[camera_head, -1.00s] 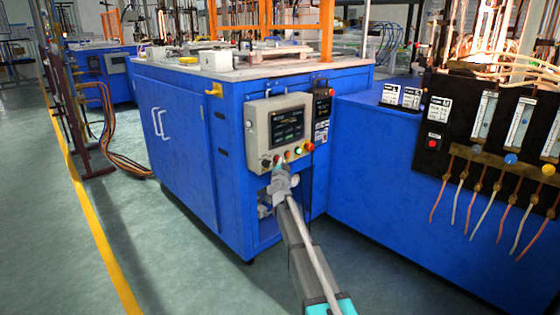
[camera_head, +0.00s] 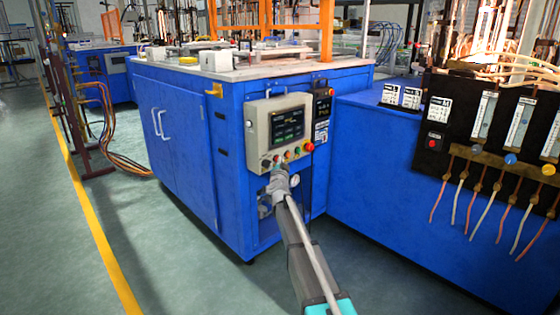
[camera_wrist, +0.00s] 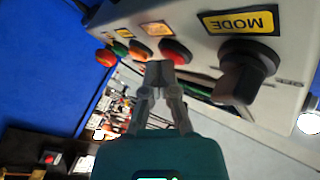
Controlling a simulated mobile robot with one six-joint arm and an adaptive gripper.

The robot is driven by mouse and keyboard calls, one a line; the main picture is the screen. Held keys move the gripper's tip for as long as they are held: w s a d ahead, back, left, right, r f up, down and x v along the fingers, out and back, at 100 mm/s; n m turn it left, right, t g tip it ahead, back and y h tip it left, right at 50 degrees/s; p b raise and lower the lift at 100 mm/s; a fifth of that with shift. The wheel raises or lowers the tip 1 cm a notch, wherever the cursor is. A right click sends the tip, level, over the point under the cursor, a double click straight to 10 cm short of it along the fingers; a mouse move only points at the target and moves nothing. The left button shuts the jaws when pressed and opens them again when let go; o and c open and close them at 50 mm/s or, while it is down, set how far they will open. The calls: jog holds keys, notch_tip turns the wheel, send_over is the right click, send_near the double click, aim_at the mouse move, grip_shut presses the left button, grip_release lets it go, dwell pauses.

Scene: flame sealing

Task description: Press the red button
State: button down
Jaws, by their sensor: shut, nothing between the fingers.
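A grey control box (camera_head: 252,130) with a screen hangs on the blue cabinet; a row of buttons runs along its lower edge. In the wrist view, a red button (camera_wrist: 176,50) sits next to a black MODE knob (camera_wrist: 245,72); it also shows in the head view (camera_head: 276,158). A larger red button (camera_head: 308,147) is at the row's right end and also shows in the wrist view (camera_wrist: 106,57). My gripper (camera_wrist: 160,72) is shut and empty, its tips close to the red button beside the knob. I cannot tell whether they touch it.
A blue cabinet (camera_head: 385,170) stands at the right, with a black flowmeter panel (camera_head: 465,125) and hanging tubes.

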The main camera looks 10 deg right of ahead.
jog(key=shift+s, duration=0.1)
jog(key=shift+s+d, duration=0.45)
jog(key=shift+s, duration=0.1)
jog(key=shift+s+d, duration=0.75)
jog(key=shift+s, duration=0.3)
jog(key=shift+s+d, duration=0.75)
jog(key=shift+s, duration=0.25)
